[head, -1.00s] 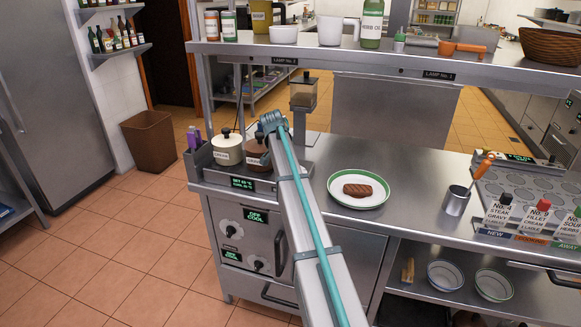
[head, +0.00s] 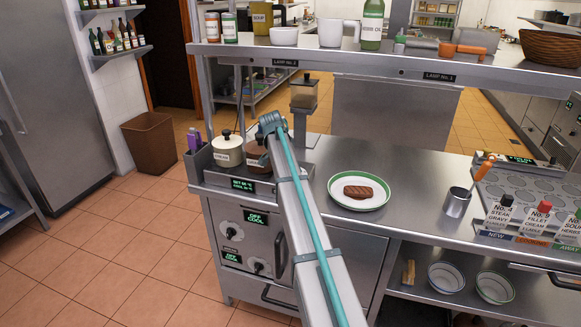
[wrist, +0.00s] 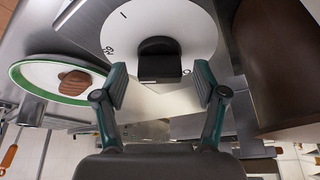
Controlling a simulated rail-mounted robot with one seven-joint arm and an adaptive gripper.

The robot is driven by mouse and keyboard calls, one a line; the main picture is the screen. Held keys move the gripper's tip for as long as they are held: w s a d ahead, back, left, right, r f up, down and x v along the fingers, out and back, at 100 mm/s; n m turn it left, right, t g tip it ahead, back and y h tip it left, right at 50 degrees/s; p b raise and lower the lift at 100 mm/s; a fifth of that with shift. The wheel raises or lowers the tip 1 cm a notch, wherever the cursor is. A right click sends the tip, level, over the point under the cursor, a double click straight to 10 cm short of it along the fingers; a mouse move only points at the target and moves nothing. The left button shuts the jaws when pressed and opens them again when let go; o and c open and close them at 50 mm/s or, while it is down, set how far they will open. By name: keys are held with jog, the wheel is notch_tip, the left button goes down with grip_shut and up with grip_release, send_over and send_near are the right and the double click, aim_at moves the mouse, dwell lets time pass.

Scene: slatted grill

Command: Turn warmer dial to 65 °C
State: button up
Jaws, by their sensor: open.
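In the wrist view, a round white dial face (wrist: 188,24) with dark marks carries a black knob (wrist: 160,57). My gripper (wrist: 160,83) is open, with one finger to each side of the knob's near end; I cannot tell whether either touches it. The mark the knob points at is hard to read. In the head view, the warmer's green display (head: 243,185) shows below two lidded pots, its small text hard to make out. My gripper and this dial do not show clearly there; my arm covers part of that area.
A cream pot (head: 228,152) and a brown pot (head: 256,157) stand close together in the warmer. A plate with a steak (head: 341,201) lies to the right on the steel counter (head: 415,200). Two more knobs (head: 231,232) are on the front panel. A shelf (head: 400,62) runs above.

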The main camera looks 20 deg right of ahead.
jog(key=v, duration=1.2)
dwell(0.3)
